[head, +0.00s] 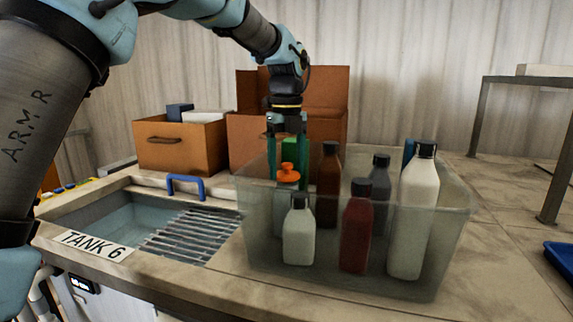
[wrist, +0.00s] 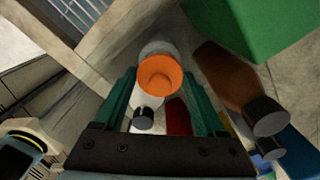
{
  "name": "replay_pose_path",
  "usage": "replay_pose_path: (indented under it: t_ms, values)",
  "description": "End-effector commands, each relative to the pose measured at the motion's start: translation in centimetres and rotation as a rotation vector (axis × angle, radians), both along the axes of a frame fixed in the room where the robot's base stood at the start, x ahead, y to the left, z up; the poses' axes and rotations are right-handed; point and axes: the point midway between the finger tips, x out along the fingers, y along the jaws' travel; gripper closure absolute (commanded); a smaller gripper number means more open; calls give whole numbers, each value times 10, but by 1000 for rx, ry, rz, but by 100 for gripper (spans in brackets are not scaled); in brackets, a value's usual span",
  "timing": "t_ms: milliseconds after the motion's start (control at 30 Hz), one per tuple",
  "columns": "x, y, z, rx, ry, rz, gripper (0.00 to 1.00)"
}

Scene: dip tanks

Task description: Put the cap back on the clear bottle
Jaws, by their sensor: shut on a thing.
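The orange cap (head: 288,172) is between the fingers of my gripper (head: 287,172), which points straight down. In the wrist view the cap (wrist: 160,77) fills the space between the two green fingers (wrist: 158,82). The clear, greyish bottle (head: 284,210) stands upright in the translucent bin, directly under the cap and partly hidden by a white bottle. Its pale shoulder (wrist: 160,47) shows just past the cap in the wrist view. The cap is at the bottle's top; I cannot tell whether it is fully seated.
The translucent bin (head: 345,283) also holds a white bottle (head: 299,235), a brown one (head: 328,190), a red one (head: 356,232), a grey one (head: 379,195) and a tall cream one (head: 412,215) close by. A green block (head: 291,147) is behind the fingers. Tank 6 (head: 125,222) lies left.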

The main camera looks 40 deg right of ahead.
Motion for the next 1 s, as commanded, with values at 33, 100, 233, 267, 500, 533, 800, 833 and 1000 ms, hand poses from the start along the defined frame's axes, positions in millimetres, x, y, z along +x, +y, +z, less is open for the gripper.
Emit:
replay_pose_path:
  t_ms: [33,100,233,267,500,533,800,833,1000]
  values:
    - [0,0,0,0,0,0,79]
    - [0,0,-1,0,0,0,79]
    - [0,0,-1,0,0,0,79]
    - [0,0,-1,0,0,0,79]
    - [0,0,-1,0,1,1,79]
    - [0,0,-1,-1,1,1,79]
    - [0,0,-1,0,0,1,79]
    - [0,0,-1,0,0,1,79]
    - [0,0,-1,0,0,1,8]
